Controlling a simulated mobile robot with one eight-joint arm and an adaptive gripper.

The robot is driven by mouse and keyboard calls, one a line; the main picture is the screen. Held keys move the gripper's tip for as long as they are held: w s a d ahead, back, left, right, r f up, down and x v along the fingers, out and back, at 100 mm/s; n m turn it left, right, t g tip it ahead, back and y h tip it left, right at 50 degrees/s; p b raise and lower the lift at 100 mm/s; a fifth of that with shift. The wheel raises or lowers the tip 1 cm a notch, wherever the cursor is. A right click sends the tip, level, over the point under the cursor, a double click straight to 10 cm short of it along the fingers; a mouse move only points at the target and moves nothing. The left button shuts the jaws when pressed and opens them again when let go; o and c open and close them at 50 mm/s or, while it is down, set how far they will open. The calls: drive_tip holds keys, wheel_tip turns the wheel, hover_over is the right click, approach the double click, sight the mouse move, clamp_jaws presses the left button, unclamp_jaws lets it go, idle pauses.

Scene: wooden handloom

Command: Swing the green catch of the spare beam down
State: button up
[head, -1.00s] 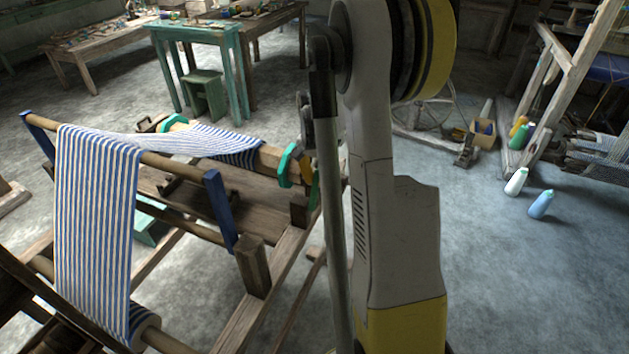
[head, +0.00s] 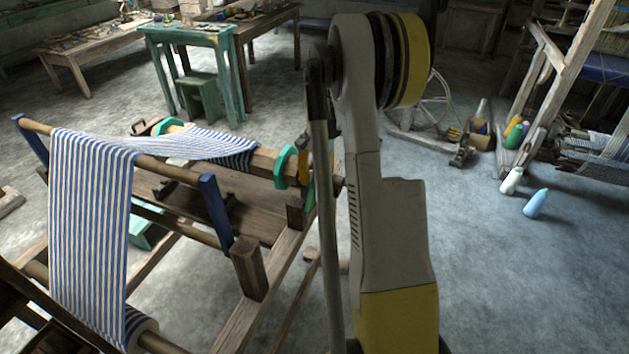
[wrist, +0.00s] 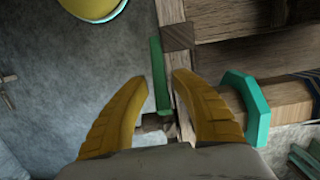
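The green catch (wrist: 158,76) shows in the wrist view as a narrow upright bar between my fingertips, beside the wooden frame. In the head view the catch (head: 310,194) is a small dark green strip at the beam's right end, partly hidden by my arm. My gripper (wrist: 159,82) has its two yellow fingers spread apart, one on each side of the catch; I cannot tell whether either touches it. The wooden spare beam (wrist: 290,101) carries a teal octagonal flange (wrist: 247,104), right of my fingers. The flange also shows in the head view (head: 283,166).
The loom frame's blue-ended arm (head: 216,213) and striped cloth (head: 90,200) stand left. A wooden rail (wrist: 187,120) runs close behind the right finger. Bare floor (head: 500,280) lies to the right, with bottles (head: 536,203) on it.

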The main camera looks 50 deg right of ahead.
drive_tip(key=shift+r, duration=0.1)
wheel_tip(320, 180, up, 12)
drive_tip(key=d, duration=0.1)
drive_tip(key=shift+w+d, duration=0.3)
drive_tip(key=shift+s+f, duration=0.1)
drive_tip(key=shift+f, duration=0.1)
idle(0.5)
